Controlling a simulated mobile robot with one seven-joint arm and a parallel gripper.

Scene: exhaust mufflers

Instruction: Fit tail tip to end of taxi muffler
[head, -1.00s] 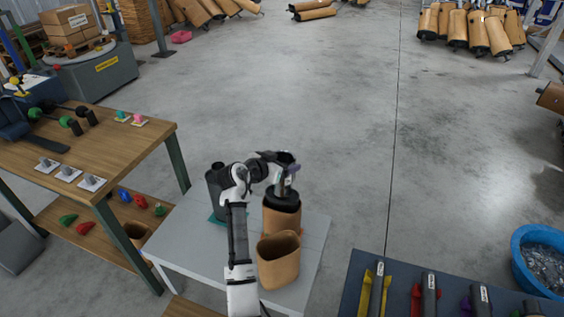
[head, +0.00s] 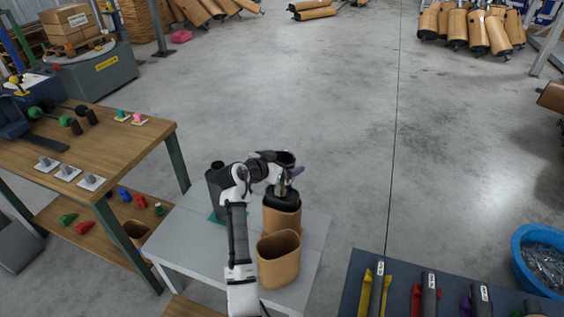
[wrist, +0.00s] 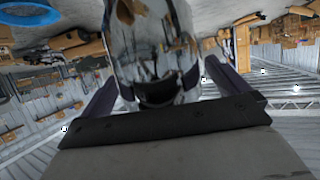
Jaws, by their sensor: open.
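A shiny chrome tail tip (head: 284,188) stands upright on the black end of a muffler (head: 282,200). The muffler is upright in a tan holder (head: 282,219) on the pale table. My gripper (head: 288,174) is open around the tip from above. In the wrist view the chrome tip (wrist: 155,45) fills the space between my two spread dark fingers, and my gripper (wrist: 163,78) shows gaps beside it. The joint between tip and muffler is small in the head view, so I cannot tell how deep the tip sits.
An empty tan holder (head: 279,262) stands in front on the pale table (head: 318,240). A dark grey cylinder (head: 216,188) stands behind my arm at left. A wooden workbench (head: 110,140) is at left, a dark-topped table with labelled parts (head: 400,270) at front right. Open floor lies beyond.

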